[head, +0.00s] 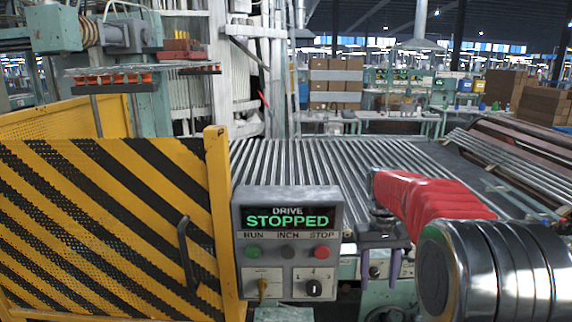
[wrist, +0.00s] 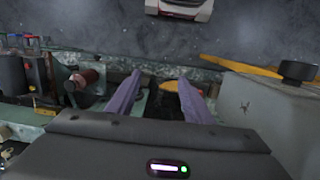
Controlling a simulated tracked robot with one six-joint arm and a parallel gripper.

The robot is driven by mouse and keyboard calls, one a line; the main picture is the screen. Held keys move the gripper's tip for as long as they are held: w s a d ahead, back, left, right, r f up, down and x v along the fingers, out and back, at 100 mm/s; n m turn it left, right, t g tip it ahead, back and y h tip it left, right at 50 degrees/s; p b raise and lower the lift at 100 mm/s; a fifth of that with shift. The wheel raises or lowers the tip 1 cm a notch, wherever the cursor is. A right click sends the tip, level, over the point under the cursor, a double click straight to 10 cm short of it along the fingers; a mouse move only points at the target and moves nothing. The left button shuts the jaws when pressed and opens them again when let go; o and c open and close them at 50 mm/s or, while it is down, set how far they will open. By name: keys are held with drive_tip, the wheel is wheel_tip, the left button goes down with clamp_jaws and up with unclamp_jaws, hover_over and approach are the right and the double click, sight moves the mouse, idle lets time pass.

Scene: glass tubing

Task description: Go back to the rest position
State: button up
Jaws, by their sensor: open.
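My gripper (head: 382,262) hangs at the end of my red-sleeved arm in the head view, pointing down, right of the control box (head: 288,242). Its two purple fingers are apart with nothing between them. They also show spread in the wrist view (wrist: 168,98), above a dark gap and greenish machine parts. The control box display reads "DRIVE STOPPED". Below it are a green RUN button (head: 254,252), a dark INCH button (head: 288,253) and a red STOP button (head: 322,252). Two knobs sit lower on the box. The gripper is apart from the box.
A yellow and black striped guard (head: 110,225) with a dark handle (head: 184,250) stands at the left. A bed of glass tubes (head: 330,165) lies behind the box. More tubes lie on a rack (head: 520,160) at the right. Cardboard boxes (head: 335,85) stand farther back.

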drive_tip(key=s+a+r+t, duration=0.1)
drive_tip(key=s+a+t, duration=0.1)
drive_tip(key=s, duration=0.7)
drive_tip(key=s+a+r+t, duration=0.2)
drive_tip(key=s+a, duration=0.1)
drive_tip(key=s, duration=0.6)
drive_tip(key=s+a+r+t, duration=0.2)
drive_tip(key=s+t, duration=0.1)
drive_tip(key=s, duration=0.7)
drive_tip(key=shift+a, duration=0.4)
drive_tip(key=shift+s, duration=0.1)
drive_tip(key=c, duration=0.3)
drive_tip(key=shift+a, duration=0.1)
drive_tip(key=shift+c, duration=0.5)
